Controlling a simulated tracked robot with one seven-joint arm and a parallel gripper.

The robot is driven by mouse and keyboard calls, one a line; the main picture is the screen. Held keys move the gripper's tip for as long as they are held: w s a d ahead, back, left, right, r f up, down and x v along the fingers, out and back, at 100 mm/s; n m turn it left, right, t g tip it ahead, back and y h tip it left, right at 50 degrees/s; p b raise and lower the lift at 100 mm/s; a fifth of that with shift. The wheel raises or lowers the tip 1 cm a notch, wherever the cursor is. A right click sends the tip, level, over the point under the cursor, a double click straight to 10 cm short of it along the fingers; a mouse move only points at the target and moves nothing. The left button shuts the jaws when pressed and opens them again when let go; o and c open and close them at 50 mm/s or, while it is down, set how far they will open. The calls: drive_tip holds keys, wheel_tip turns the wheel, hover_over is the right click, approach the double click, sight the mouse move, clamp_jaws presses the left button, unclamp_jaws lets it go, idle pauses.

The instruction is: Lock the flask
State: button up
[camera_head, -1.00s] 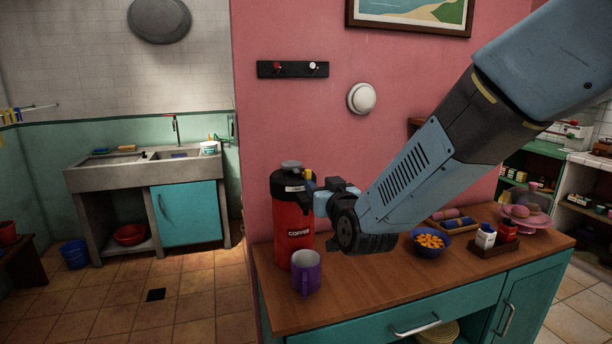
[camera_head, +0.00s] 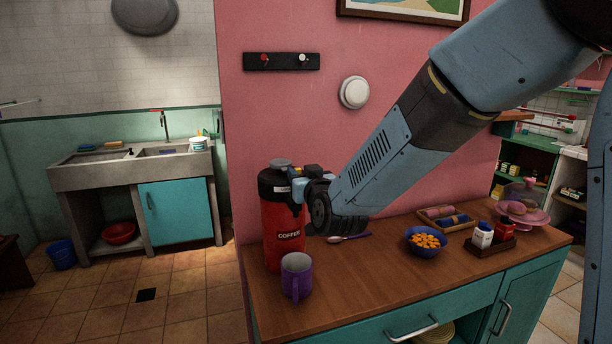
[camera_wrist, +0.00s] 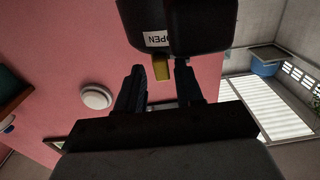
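The flask (camera_head: 284,232) is red with a black top and the word COFFEE. It stands upright at the left end of the wooden counter. In the wrist view its black top (camera_wrist: 205,35) carries a white label (camera_wrist: 157,39) reading OPEN, upside down. A small yellow tab (camera_wrist: 161,69) sticks out below that label. My gripper (camera_head: 300,184) is at the right side of the flask's top. In the wrist view its two fingers (camera_wrist: 159,88) are apart, with the yellow tab between them near the tips. I cannot tell whether either finger touches it.
A purple mug (camera_head: 297,279) stands close in front of the flask. A spoon (camera_head: 348,238), a blue bowl of orange pieces (camera_head: 427,242) and a small caddy (camera_head: 490,246) are to the right. The pink wall (camera_head: 300,120) rises behind the counter (camera_head: 370,278).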

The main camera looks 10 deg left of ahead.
clamp_jaws()
